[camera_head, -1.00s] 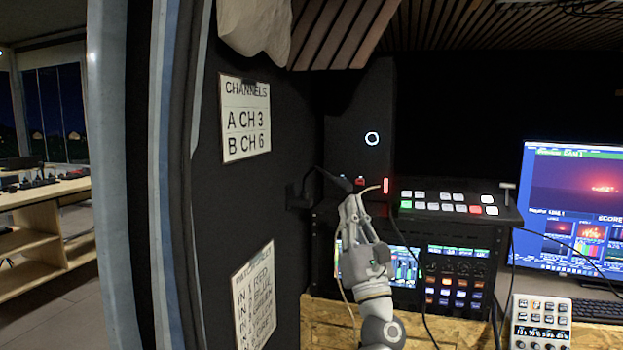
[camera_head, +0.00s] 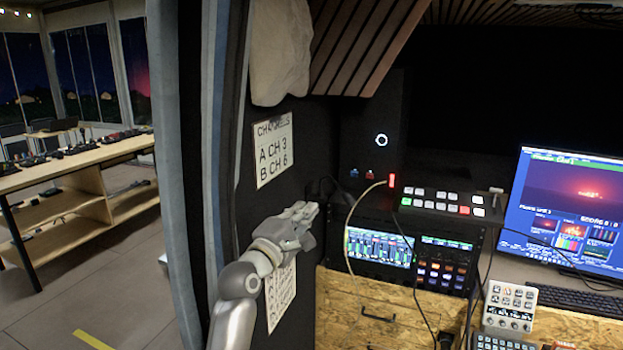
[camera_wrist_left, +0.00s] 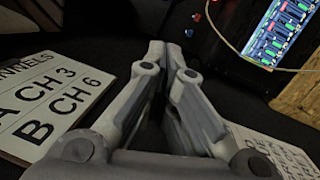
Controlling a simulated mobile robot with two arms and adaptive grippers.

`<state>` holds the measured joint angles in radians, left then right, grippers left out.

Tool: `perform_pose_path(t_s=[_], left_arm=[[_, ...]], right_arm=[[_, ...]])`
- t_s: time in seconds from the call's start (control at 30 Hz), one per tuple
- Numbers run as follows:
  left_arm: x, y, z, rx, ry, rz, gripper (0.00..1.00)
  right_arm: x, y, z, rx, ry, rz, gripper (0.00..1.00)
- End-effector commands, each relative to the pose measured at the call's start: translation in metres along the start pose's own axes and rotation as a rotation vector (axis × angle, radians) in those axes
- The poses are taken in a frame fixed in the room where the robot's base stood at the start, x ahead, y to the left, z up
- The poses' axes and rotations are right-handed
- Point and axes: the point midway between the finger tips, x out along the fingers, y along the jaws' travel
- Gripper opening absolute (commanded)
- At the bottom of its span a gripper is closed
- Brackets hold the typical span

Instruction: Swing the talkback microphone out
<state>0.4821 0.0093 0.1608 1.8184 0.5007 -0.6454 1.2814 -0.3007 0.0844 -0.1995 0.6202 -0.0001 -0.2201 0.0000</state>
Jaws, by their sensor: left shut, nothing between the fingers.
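The talkback microphone seems to be the thin dark gooseneck (camera_head: 328,181) on the black side wall, just above and behind my left gripper in the head view. It is dark on dark, and its tip is hard to make out. My left gripper (camera_head: 311,208) is shut and empty, in front of the side wall, with its fingers pointing right towards the rack. I cannot tell whether it touches the microphone. In the left wrist view the closed fingers (camera_wrist_left: 166,55) point away from the camera, with nothing between them. My right gripper is not in view.
A channels sign (camera_head: 273,150) hangs on the side wall, with a second sign (camera_head: 281,297) behind my left arm. A beige cable (camera_head: 348,218) hangs before the rack screen (camera_head: 378,248). A switcher panel (camera_head: 440,203) and monitor (camera_head: 565,205) stand to the right.

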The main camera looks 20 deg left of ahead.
Motion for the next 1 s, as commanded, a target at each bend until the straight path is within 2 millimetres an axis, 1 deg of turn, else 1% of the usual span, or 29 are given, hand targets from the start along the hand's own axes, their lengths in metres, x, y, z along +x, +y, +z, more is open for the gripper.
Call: perform_pose_path(t_s=[0.03,0.13,0.27,0.5,0.7,0.9,1.0], left_arm=[[-0.001,0.002,-0.001,0.004,0.000,-0.011,0.00],[0.001,0.002,-0.001,0.007,0.000,-0.020,0.00],[0.011,0.002,-0.001,0.006,0.000,-0.019,0.00],[0.043,0.002,-0.001,0.006,-0.001,-0.019,0.00],[0.069,0.002,-0.001,0.007,-0.001,-0.019,0.00],[0.088,0.001,-0.001,0.006,-0.001,-0.018,0.00],[0.094,0.000,-0.001,0.006,0.000,-0.017,0.00]], right_arm=[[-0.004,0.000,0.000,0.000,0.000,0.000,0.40],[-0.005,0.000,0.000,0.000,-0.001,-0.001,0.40],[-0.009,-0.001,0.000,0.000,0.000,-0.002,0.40],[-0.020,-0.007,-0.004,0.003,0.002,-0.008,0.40],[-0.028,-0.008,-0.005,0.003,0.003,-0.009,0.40],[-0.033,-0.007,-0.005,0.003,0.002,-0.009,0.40],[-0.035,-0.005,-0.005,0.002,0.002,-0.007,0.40]])
